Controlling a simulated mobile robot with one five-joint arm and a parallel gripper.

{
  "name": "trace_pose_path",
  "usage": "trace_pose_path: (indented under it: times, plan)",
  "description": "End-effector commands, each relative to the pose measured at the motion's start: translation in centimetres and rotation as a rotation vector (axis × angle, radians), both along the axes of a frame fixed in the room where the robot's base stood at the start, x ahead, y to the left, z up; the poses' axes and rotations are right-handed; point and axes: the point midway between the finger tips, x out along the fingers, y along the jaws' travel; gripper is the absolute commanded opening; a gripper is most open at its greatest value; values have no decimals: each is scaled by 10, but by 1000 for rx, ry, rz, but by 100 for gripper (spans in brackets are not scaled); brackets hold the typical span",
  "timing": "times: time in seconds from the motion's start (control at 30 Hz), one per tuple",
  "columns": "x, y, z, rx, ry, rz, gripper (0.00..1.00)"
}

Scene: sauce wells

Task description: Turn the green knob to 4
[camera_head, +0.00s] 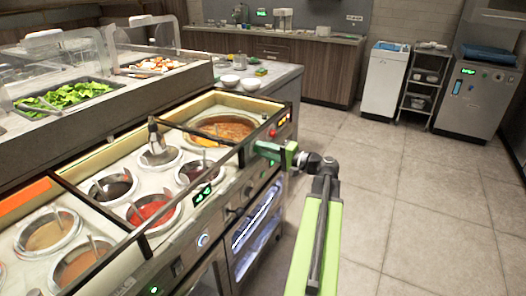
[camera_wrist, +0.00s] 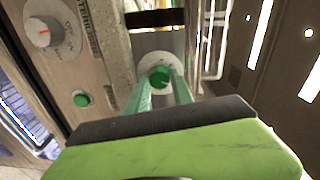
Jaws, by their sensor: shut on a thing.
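The green knob (camera_wrist: 159,76) sits on a round pale dial on the counter's front panel. In the wrist view it lies between the fingertips of my gripper (camera_wrist: 160,88), which is shut on it. The dial's numbers and the knob's setting are too small to read. In the head view my gripper (camera_head: 263,150) reaches from the right to the front edge of the sauce-well counter, and I cannot make out the knob there.
A pale knob with a red mark (camera_wrist: 42,32) and a green button (camera_wrist: 81,100) are on the panel nearby. Sauce wells with ladles, such as the red sauce (camera_head: 150,209), fill the counter. Floor (camera_head: 400,190) to the right is clear.

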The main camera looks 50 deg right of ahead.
Motion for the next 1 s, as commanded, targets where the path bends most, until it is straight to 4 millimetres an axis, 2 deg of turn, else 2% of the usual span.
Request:
trace_pose_path:
  times: [0.4, 1.0]
  plan:
    - [0, -1, -1, 210, 54, -1, 0]
    - [0, -1, -1, 252, 65, -1, 0]
